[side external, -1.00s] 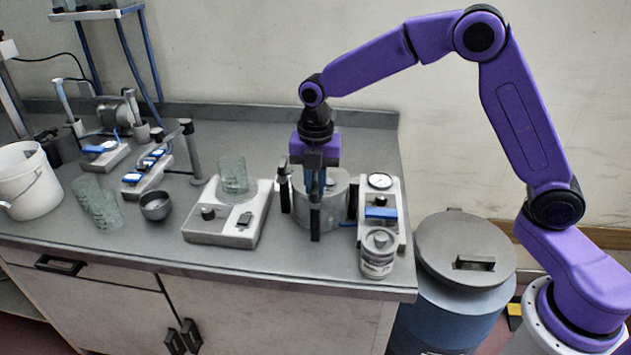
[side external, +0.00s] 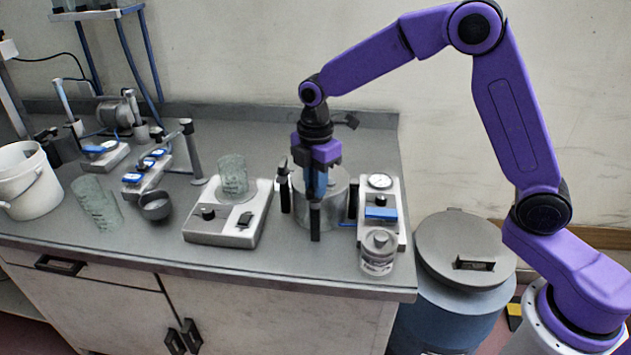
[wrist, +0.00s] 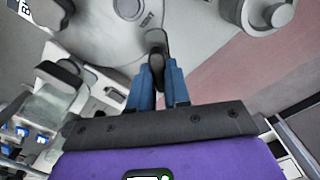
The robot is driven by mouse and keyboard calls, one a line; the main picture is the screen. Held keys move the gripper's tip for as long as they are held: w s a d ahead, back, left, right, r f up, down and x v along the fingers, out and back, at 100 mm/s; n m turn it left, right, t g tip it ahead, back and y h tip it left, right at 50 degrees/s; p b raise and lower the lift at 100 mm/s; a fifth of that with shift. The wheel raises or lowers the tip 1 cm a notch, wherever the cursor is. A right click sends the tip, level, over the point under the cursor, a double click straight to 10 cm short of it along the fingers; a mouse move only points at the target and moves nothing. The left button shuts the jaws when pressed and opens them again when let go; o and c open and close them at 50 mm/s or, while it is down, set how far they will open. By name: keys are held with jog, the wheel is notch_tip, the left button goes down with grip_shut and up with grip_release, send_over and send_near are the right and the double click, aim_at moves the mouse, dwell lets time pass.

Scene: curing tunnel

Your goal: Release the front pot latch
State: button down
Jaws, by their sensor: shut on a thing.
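The pot (side external: 330,212) is a round grey metal vessel on the bench, with black upright latches around its side. Its pale lid fills the top of the wrist view (wrist: 105,35). The front latch (side external: 315,224) is a dark upright bar on the pot's near side; its dark rounded end shows in the wrist view (wrist: 157,45). My gripper (side external: 316,199) points down at the pot's front, its blue fingers (wrist: 157,80) shut on the front latch. The fingers hide part of the latch, so I cannot tell whether it is released.
A gauge box (side external: 379,212) with a blue switch stands close right of the pot, with a lidded jar (side external: 378,252) before it. The bench strip in front of the pot is clear.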

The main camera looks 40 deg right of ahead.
jog(key=m, duration=0.5)
jog(key=shift+m, duration=0.3)
jog(key=m, duration=0.4)
jog(key=shift+m, duration=0.3)
jog(key=c, duration=1.1)
grip_release()
jog(key=shift+r, duration=0.1)
notch_tip(320, 180, up, 17)
jog(key=shift+r, duration=0.15)
jog(key=shift+s, duration=0.1)
